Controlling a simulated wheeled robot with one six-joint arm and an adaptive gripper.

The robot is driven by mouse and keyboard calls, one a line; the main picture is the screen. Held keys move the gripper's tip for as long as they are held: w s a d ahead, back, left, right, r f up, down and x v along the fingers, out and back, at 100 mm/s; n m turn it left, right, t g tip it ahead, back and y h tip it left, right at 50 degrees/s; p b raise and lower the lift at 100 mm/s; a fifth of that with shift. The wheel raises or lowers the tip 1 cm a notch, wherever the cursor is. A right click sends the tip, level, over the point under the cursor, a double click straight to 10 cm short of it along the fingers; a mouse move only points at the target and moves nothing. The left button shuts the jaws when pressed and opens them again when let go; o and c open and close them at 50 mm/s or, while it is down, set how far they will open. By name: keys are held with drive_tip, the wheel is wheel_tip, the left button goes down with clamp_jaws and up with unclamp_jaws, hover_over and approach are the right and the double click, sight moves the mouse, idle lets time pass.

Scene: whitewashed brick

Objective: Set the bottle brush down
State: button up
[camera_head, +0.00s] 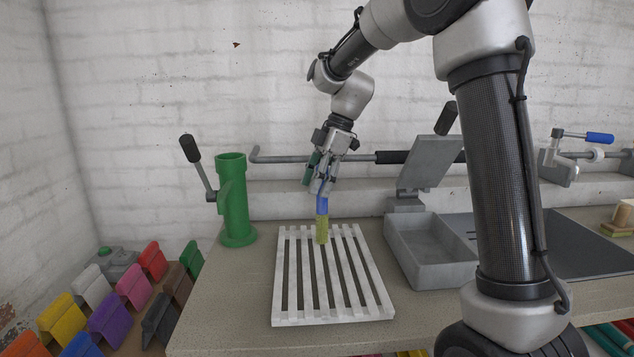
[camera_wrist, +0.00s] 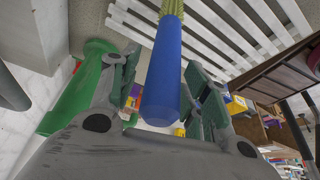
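The bottle brush has a blue handle and yellow-green bristles (camera_head: 322,229). It points bristles down over the white slatted rack (camera_head: 285,290). I cannot tell whether the bristle tip touches the slats. My gripper (camera_head: 321,182) points down above the rack, with its fingers on either side of the handle. The bristles run off the top edge there, over the slats.
A green cylinder with a lever (camera_head: 236,205) stands left of the rack. A grey bar with a black grip (camera_head: 390,157) runs behind.

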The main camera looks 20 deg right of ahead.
drive_tip(key=v, duration=1.2)
drive_tip(key=s+d+m+t+h, duration=0.1)
drive_tip(key=s+d+m, duration=0.2)
drive_tip(key=s+m, duration=0.35)
drive_tip(key=s+d+m+t+h, duration=0.15)
drive_tip(key=s+d+m, duration=0.25)
drive_tip(key=s, duration=0.6)
drive_tip(key=s+d+f+m+t+h, duration=0.1)
drive_tip(key=s+d+f+m, duration=0.1)
drive_tip(key=s+f+m, duration=0.2)
drive_tip(key=s+d+f+m+t+h, duration=0.1)
drive_tip(key=s+f+m, duration=0.3)
drive_tip(key=s, duration=0.5)
drive_tip(key=shift+s+d+f, duration=0.25)
drive_tip(key=shift+d+f, duration=0.5)
drive_tip(key=shift+f, duration=0.1)
